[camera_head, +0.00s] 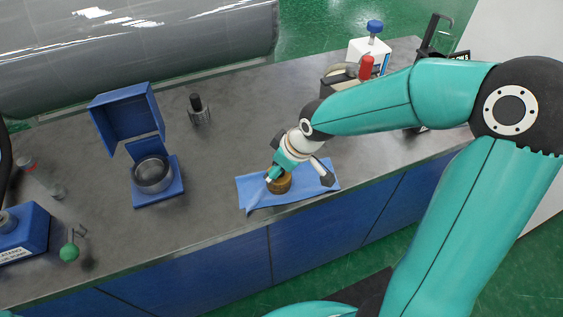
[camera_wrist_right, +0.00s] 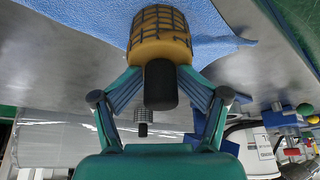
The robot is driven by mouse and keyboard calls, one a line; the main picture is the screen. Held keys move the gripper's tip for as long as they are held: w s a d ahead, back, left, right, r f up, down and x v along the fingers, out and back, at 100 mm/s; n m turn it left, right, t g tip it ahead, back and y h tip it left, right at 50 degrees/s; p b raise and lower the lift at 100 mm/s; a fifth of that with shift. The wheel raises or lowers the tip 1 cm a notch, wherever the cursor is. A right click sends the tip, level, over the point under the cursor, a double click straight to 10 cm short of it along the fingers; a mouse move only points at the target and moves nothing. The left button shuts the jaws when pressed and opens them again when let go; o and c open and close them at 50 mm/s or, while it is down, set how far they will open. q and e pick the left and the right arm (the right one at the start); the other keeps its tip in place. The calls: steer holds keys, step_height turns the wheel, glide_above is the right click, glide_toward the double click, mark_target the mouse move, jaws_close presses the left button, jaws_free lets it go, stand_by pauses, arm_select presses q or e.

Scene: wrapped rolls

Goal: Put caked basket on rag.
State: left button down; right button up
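The caked basket (camera_head: 280,183) is a yellow-brown, round piece with a dark mesh pattern. It is over the blue rag (camera_head: 250,196) at the front of the table. In the right wrist view the basket (camera_wrist_right: 160,38) has a black handle (camera_wrist_right: 160,86) facing the camera, with the rag (camera_wrist_right: 85,15) behind it. My right gripper (camera_head: 272,175) is at the basket in the head view. In the wrist view its fingers (camera_wrist_right: 160,82) close in from both sides at the basket's handle end; the tips are partly hidden. Whether the basket rests fully on the rag is unclear. My left gripper is not in view.
A dark-handled basket (camera_head: 199,112) stands behind. A blue open box with a metal cup (camera_head: 152,176) is to its left. A blue device (camera_head: 22,232) and green knob (camera_head: 69,252) are at far left. Devices (camera_head: 368,50) stand back right. The grey table between is clear.

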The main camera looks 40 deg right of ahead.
steer(key=shift+r+p, duration=0.45)
steer(key=shift+p, duration=0.1)
steer(key=v, duration=1.2)
steer(key=shift+r, duration=0.25)
steer(key=shift+w, duration=0.1)
